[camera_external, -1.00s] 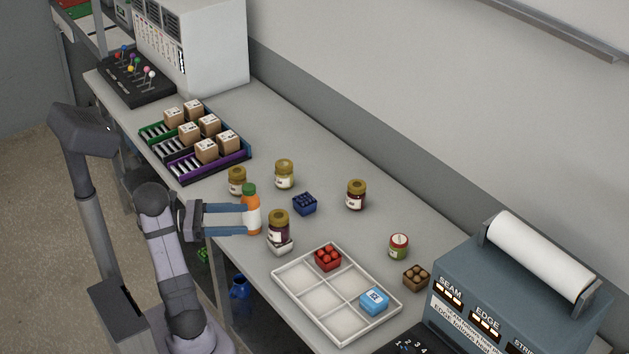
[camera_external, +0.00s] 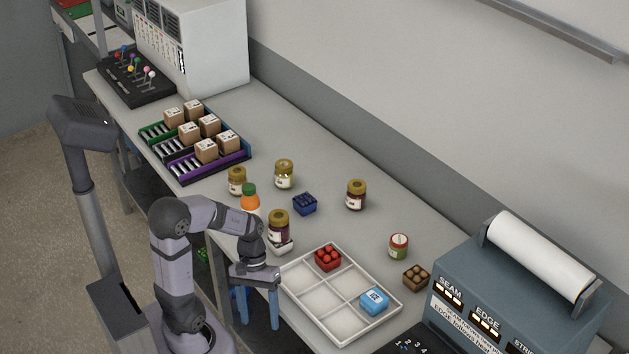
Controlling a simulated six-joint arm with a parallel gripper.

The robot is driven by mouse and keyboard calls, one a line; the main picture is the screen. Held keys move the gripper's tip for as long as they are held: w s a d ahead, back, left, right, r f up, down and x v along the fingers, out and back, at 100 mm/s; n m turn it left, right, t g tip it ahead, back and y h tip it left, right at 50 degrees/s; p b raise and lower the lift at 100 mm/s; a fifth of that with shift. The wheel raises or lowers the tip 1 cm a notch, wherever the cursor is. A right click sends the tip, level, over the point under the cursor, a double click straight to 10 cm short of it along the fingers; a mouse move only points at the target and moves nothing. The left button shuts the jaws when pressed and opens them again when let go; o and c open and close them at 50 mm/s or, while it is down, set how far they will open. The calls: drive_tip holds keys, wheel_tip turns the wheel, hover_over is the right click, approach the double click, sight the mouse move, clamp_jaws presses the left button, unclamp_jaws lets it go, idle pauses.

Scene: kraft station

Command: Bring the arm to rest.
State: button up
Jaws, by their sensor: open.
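My gripper (camera_external: 259,326) is open with its two blue fingers pointing down. It hangs at the near edge of the bench, left of the white divided tray (camera_external: 322,315). Nothing shows between the fingers. My arm is bent over, with its elbow high and the forearm reaching right. An orange bottle with a green cap (camera_external: 250,198) stands on the bench behind my forearm, its lower part hidden. The gripper is apart from the bottle.
A dark-red jar (camera_external: 278,225) on a small white stand is close behind my wrist. The tray holds a red block (camera_external: 328,257) and a blue box (camera_external: 374,302). Other jars (camera_external: 284,174), a dark blue crate (camera_external: 305,204) and lanes of cartons (camera_external: 207,150) stand farther back. A blue-grey machine (camera_external: 520,290) is right.

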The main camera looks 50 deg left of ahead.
wheel_tip(320, 180, down, 5)
drive_tip(key=w+a+m+t+y+b, duration=0.1)
drive_tip(key=w+a+m+t+y, duration=0.1)
drive_tip(key=m+y, duration=0.3)
wheel_tip(320, 180, up, 28)
drive_tip(key=m+h+p, duration=0.1)
drive_tip(key=p, duration=2.7)
drive_tip(key=shift+w+r, duration=0.2)
drive_tip(key=shift+r, duration=0.05)
